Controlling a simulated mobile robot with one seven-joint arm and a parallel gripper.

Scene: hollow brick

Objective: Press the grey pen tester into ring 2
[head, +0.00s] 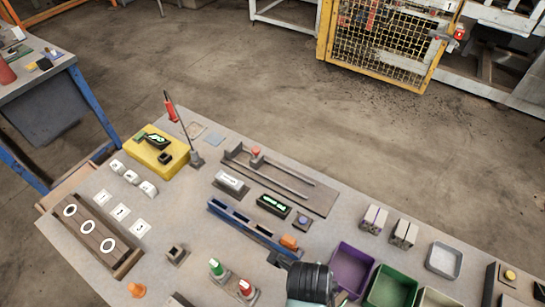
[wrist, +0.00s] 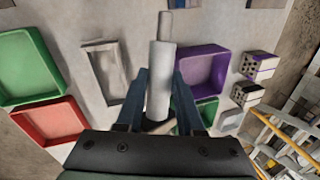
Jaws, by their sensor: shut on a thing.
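In the wrist view, my gripper (wrist: 160,78) is shut on the grey pen tester (wrist: 159,85). The tester is a pale grey cylinder with a narrower tip, which points away from the gripper. In the head view, the tester cannot be made out near my dark wrist at the bottom. A dark brown block (head: 125,266) at the left of the table bears three white rings: a far one (head: 70,210), a middle one (head: 88,227) and a near one (head: 107,245). White number cards (head: 120,213) lie beside the block, too small to read surely. The tester is well apart from the rings.
A blue rack (head: 230,218), green button (head: 216,268), red button (head: 246,288) and small dark-topped block (head: 177,254) lie between my wrist and the rings. An orange cone (head: 136,289) stands near the block. Purple (head: 350,267) and green (head: 392,288) bins are at right.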

